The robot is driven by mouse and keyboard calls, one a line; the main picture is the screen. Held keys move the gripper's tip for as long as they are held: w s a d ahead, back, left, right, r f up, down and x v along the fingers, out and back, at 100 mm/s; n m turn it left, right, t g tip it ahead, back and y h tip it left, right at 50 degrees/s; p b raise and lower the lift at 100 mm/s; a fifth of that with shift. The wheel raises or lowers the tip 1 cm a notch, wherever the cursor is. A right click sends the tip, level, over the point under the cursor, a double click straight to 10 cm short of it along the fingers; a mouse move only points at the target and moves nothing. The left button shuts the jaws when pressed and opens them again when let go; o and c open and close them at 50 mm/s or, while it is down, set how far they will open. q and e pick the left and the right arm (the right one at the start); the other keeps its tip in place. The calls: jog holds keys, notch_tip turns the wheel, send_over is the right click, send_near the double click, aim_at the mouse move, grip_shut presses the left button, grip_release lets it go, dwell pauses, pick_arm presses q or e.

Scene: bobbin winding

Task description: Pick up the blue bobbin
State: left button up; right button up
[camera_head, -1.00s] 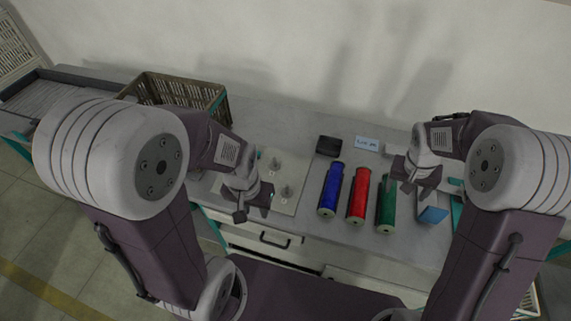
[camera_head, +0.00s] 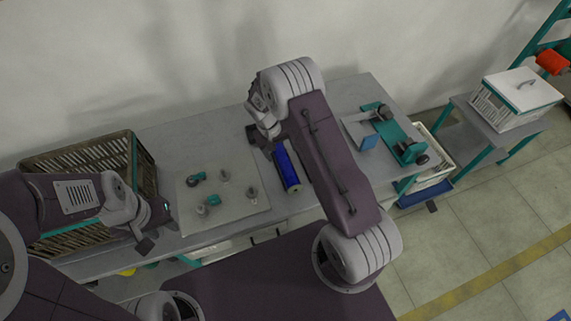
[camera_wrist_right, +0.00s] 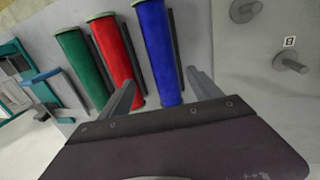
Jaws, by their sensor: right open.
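The blue bobbin (camera_head: 287,168) lies on the grey table, partly hidden by my right arm in the head view. In the right wrist view the blue bobbin (camera_wrist_right: 158,50) runs up the picture, its near end between the fingertips of my open right gripper (camera_wrist_right: 161,90). I cannot tell whether the fingers touch it. In the head view my right gripper (camera_head: 262,136) is over the table at the bobbin's far end. My left gripper (camera_head: 155,228) is far to the left, near the table's front edge; its jaw opening is unclear.
In the right wrist view a red bobbin (camera_wrist_right: 116,50) and a green bobbin (camera_wrist_right: 80,62) lie left of the blue one. A pegged board (camera_head: 238,204) is left of the bobbins. A brown crate (camera_head: 80,158) and a teal device (camera_head: 398,135) stand on the table.

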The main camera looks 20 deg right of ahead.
aim_at(283, 161)
jog(key=f, duration=0.2)
jog(key=shift+w+a+f, duration=0.2)
jog(key=shift+a+f, duration=0.1)
jog(key=shift+f, duration=0.05)
jog(key=shift+d+f+p, duration=0.15)
jog(key=shift+p, duration=0.15)
jog(key=x, duration=0.1)
jog(key=p+x, duration=0.1)
jog(key=x, duration=0.2)
jog(key=shift+s+d, duration=0.3)
jog(key=shift+w+f, duration=0.15)
jog(key=shift+f, duration=0.3)
jog(key=c, duration=1.3)
grip_shut()
pick_arm(q)
jog(key=shift+w+a+r, duration=0.1)
jog(key=shift+a+r, duration=0.15)
jog(key=shift+r, duration=0.25)
jog(key=shift+w+a+r, duration=0.1)
jog(key=shift+a+r, duration=0.1)
jog(key=shift+r, duration=0.25)
pick_arm(e)
jog(key=shift+r, duration=0.15)
